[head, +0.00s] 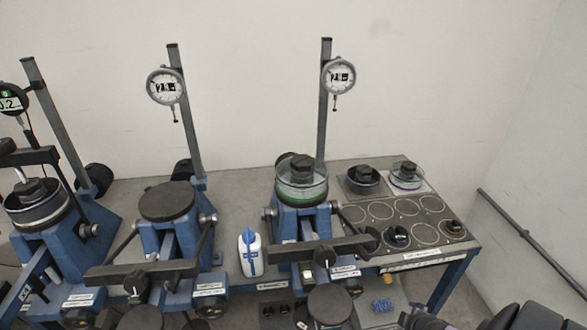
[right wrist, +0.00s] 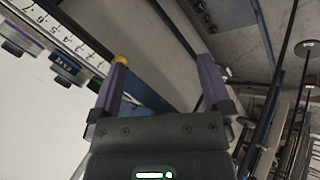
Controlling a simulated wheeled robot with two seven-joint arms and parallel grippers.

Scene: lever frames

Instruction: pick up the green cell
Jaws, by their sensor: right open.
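The green cell (head: 302,192) sits on top of the right-hand blue lever frame in the head view. It is a clear round dish with a green band low on its side and a dark knob on top. My right gripper (right wrist: 163,75) shows in the right wrist view with its two purple-grey fingers spread apart and nothing between them. I do not make out the green cell in that view. My left gripper is in neither view.
Two more blue frames stand to the left; the middle one has a bare dark plate (head: 167,201), the far left one holds another cell (head: 37,204). Dial gauges (head: 338,76) hang on posts. A white bottle (head: 250,254) and a tray with round places (head: 425,208) flank the right frame.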

